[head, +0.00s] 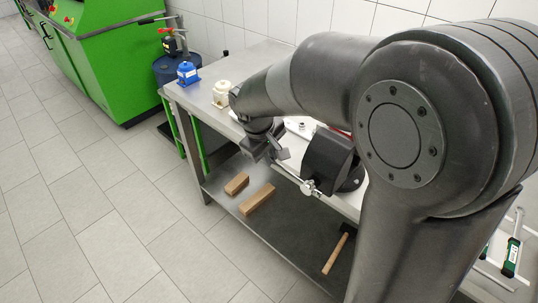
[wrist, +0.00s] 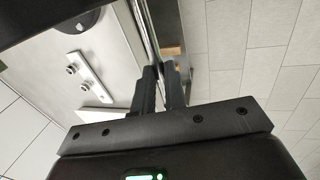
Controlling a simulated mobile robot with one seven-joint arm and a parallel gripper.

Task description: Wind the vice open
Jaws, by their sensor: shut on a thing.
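The dark vice (head: 328,158) is mounted at the front edge of the metal workbench. Its bright handle bar (head: 287,176) slants from the silver screw hub (head: 308,188) up and left to my gripper (head: 278,154). In the wrist view, my gripper's two dark fingers (wrist: 160,88) are close together on the handle bar (wrist: 145,30), near its end. A dark part of the vice (wrist: 80,18) shows at the top left there. My arm hides part of the bench behind the vice, and the jaw gap cannot be made out.
A blue pump (head: 187,73) and a cream one (head: 221,95) stand on the bench's (head: 205,78) left end. Wooden blocks (head: 256,199) and a hammer (head: 338,250) lie on the lower shelf. A white plate with fittings (wrist: 88,78) lies beside the vice. The floor in front is clear.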

